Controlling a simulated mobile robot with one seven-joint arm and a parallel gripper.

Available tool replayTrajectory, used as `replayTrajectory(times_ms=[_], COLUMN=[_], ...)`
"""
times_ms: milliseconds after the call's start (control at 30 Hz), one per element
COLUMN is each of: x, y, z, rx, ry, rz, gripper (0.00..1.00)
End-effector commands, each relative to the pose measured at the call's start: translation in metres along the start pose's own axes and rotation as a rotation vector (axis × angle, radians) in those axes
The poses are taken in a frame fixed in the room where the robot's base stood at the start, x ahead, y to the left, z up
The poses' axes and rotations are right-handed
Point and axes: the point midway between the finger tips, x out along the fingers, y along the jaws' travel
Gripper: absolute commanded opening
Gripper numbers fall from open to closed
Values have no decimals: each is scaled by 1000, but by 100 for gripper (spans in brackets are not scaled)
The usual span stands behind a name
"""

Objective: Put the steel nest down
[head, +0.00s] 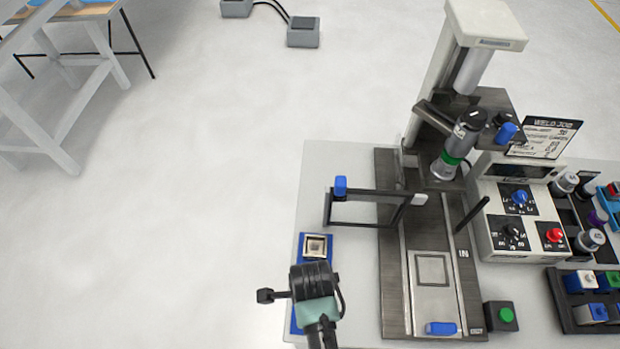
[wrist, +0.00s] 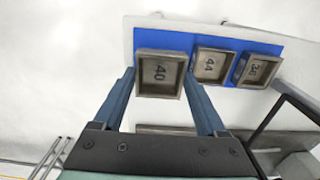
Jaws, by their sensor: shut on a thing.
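My gripper (wrist: 160,78) is shut on a steel nest marked 40 (wrist: 160,72), a shallow square tray, with one dark blue finger on either side. The held nest overlaps the near edge of a blue mat (wrist: 256,47); I cannot tell its height above it. Two more steel nests, one marked 44 (wrist: 209,66) and one that seems to read 34 (wrist: 256,70), sit to its right on the mat. In the head view my gripper (head: 314,285) covers most of the blue mat (head: 304,241) and hides the held nest. One nest (head: 316,246) shows beyond it.
Right of the mat stands a press on a dark base with a pale slide (head: 432,300) and a square recess (head: 432,268). A black bar frame with a blue knob (head: 341,187) rises beyond the mat. A control box (head: 516,229) stands farther right. Floor lies left.

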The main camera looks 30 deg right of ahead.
Motion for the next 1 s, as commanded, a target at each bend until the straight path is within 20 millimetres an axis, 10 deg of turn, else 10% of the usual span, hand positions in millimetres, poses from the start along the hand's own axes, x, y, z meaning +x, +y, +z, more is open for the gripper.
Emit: replayTrajectory(times_ms=[767,800,1000], x=[46,47,46], y=[-1,0,0], z=[0,0,0], rx=[-1,-1,-1], ry=[-1,-1,0], rz=[-2,-1,-1], gripper=[0,76,100])
